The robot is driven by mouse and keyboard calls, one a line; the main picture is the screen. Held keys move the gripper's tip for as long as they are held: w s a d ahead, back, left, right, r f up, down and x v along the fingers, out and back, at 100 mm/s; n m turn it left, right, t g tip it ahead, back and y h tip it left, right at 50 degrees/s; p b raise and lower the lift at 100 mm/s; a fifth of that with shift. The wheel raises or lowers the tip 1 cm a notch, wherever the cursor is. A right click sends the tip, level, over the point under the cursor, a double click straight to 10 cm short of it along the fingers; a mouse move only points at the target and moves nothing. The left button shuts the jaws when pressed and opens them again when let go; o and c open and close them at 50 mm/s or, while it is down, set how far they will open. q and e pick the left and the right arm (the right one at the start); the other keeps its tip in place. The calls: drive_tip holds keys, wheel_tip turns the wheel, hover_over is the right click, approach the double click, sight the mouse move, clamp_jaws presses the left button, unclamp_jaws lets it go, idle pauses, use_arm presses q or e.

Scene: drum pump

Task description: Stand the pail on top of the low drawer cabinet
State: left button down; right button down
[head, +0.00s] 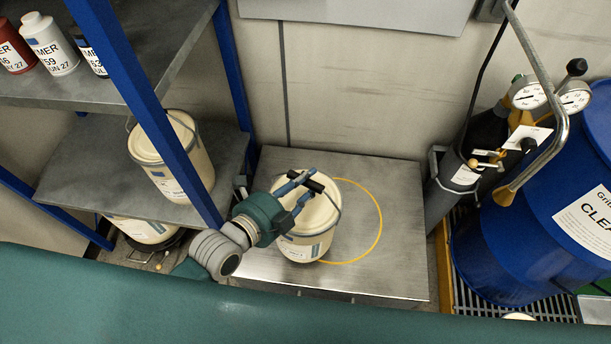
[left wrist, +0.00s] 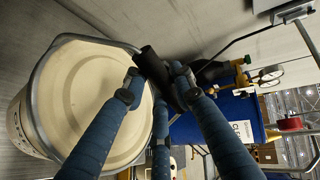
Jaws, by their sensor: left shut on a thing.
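The pail (head: 308,226) is cream with a pale lid and a grey rim. In the head view it appears upright over the left part of the low drawer cabinet's metal top (head: 395,195), overlapping the left side of a yellow ring marked there. I cannot tell whether its base touches the top. My left gripper (head: 303,184) is shut on the black grip of the pail's handle, above the lid. In the left wrist view the pail's lid (left wrist: 90,100) fills the left side and the fingers close around the black handle grip (left wrist: 158,72). My right gripper is not in view.
A blue-framed shelf (head: 150,100) at left holds bottles and another pail (head: 168,155), with one more below. A gas cylinder (head: 470,150) and a big blue drum (head: 540,220) stand at right. The cabinet top's right part is clear.

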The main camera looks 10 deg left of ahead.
sight(305, 191)
use_arm(q)
drive_tip(key=shift+w+f, duration=0.15)
drive_tip(key=shift+f, duration=1.15)
drive_tip(key=c, duration=1.4)
unclamp_jaws()
drive_tip(key=shift+s+f, duration=0.25)
drive_tip(key=shift+f, duration=0.15)
drive_tip(key=v, duration=1.2)
drive_tip(key=shift+b, duration=0.3)
